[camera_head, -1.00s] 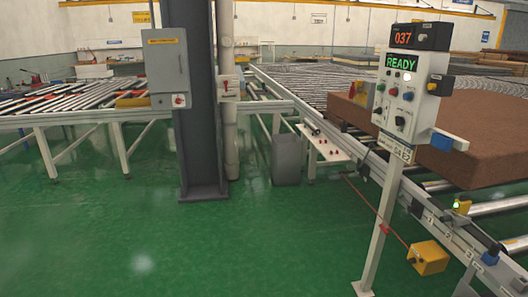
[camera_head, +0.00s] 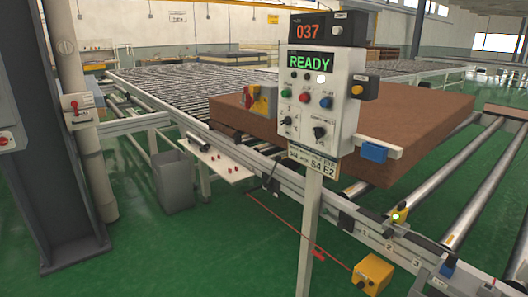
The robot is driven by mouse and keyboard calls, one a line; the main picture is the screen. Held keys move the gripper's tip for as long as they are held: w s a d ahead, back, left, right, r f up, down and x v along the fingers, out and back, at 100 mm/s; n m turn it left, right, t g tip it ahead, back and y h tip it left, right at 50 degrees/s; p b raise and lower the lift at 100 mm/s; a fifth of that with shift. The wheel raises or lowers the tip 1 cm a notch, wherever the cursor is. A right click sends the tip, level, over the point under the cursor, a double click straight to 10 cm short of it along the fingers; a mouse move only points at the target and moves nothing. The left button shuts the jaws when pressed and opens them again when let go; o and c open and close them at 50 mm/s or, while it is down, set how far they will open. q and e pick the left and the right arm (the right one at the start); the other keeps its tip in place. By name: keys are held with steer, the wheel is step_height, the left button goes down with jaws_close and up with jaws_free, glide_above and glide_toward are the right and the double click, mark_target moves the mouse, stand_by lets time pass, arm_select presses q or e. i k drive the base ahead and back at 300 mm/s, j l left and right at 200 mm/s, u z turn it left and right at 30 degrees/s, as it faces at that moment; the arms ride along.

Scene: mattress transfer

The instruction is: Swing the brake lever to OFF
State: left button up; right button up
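No label marked brake is readable, so I cannot tell for certain which part is the brake lever. A yellow and grey box with a red handle (camera_head: 262,101) sits at the conveyor edge, just left of the control panel and in front of the brown mattress block (camera_head: 400,120). A small white box with a red lever (camera_head: 76,107) is fixed to the pale pipe at the left. The control panel (camera_head: 315,100) shows a green READY and a red 037, with buttons and two black knobs. Neither of my grippers is in view.
The roller conveyor (camera_head: 165,92) runs behind the panel post (camera_head: 309,235). A dark column (camera_head: 45,150) stands at the left, with a grey bin (camera_head: 172,182) to its right. A yellow box (camera_head: 373,273) sits low at the front. Green floor (camera_head: 190,260) is clear at front left.

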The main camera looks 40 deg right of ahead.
mark_target(278, 158)
steer(key=i+z, duration=0.1)
steer(key=i, duration=0.45)
steer(key=i+j, duration=0.1)
steer(key=i, duration=0.5)
steer(key=i+j+z, duration=0.15)
steer(key=i+z, duration=0.3)
steer(key=i+j+z, duration=0.3)
steer(key=i+z, duration=0.2)
steer(key=i+j+z, duration=0.45)
steer(key=k+l, duration=0.05)
